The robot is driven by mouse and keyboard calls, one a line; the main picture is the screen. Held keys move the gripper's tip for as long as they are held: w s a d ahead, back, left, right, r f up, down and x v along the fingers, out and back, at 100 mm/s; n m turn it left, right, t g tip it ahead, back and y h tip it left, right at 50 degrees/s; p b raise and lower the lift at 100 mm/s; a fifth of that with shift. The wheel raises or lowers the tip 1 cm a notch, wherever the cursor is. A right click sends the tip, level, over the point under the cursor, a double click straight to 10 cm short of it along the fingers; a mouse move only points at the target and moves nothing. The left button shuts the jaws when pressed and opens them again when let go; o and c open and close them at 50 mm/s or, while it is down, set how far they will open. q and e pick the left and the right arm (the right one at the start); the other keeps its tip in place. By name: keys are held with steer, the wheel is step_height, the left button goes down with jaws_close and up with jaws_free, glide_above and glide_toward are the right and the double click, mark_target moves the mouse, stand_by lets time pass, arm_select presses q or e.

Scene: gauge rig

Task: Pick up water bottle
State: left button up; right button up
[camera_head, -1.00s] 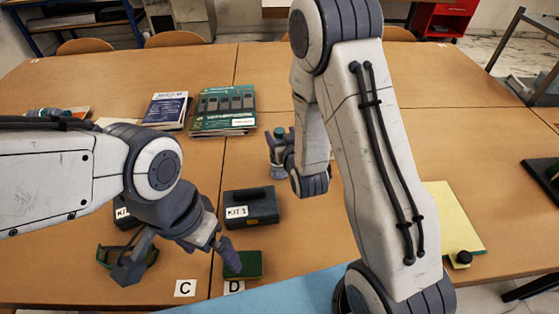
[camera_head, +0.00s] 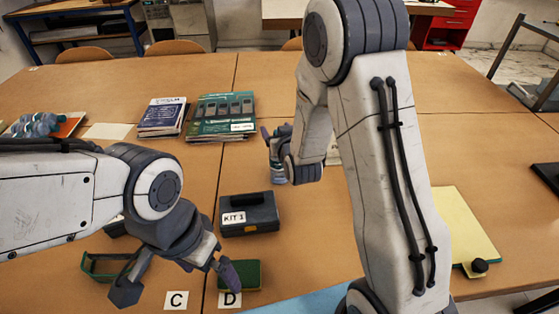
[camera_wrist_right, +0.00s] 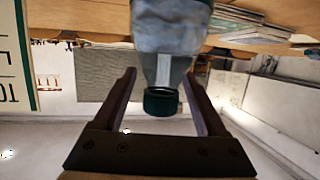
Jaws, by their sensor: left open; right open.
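A clear water bottle (camera_head: 278,174) stands on the table, mostly hidden behind my right gripper (camera_head: 271,146) in the head view. In the right wrist view the bottle (camera_wrist_right: 170,30) appears upside down, its dark green cap (camera_wrist_right: 161,101) between the two fingers. My right gripper (camera_wrist_right: 159,75) is open, with a finger on each side of the bottle and visible gaps near the cap. My left gripper (camera_head: 178,280) is open and empty, low over the front left of the table near the labels C and D.
A dark KIT 1 case (camera_head: 248,214) stands between the arms. A green sponge-like block (camera_head: 240,275) and a green open frame (camera_head: 100,266) lie by my left gripper. A yellow sheet (camera_head: 462,225) lies right.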

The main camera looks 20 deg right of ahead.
jaws_close()
stand_by(1.3)
